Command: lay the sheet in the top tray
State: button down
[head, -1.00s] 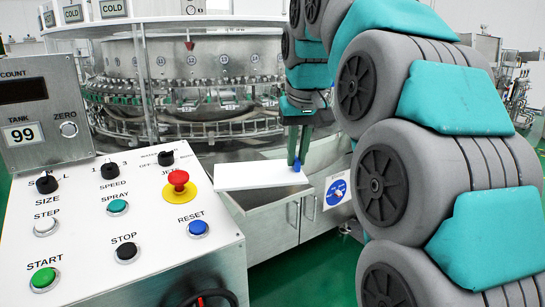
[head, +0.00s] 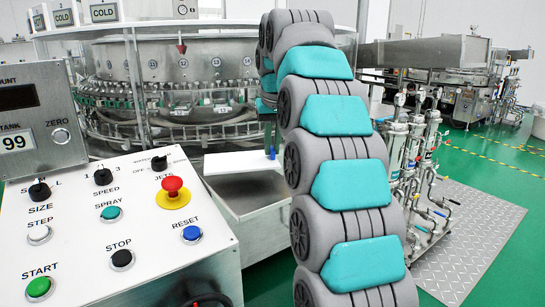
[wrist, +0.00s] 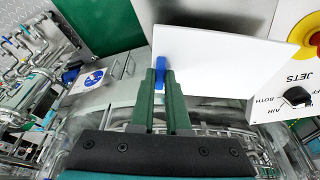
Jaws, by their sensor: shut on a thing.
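The sheet is a flat white rectangular panel (head: 238,163) with a blue tab at its right end in the head view. My gripper (head: 270,142) is shut on this tab and holds the sheet roughly level in the air. In the wrist view, the sheet (wrist: 220,60) spreads up and right from the green fingertips (wrist: 166,78), and the blue tab (wrist: 160,73) sits at them. A bare grey metal top (head: 240,192) lies below the sheet in the head view. I cannot tell which surface is the top tray.
The control panel (head: 110,215) with buttons and a red stop knob stands at the left front, close to the sheet. The round washer (head: 185,75) is behind. Pipes and valves (head: 420,150) stand at right. The green floor is open at far right.

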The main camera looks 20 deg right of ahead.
jog(key=shift+f, duration=1.7)
jog(key=shift+f, duration=0.15)
jog(key=c, duration=0.9)
grip_release()
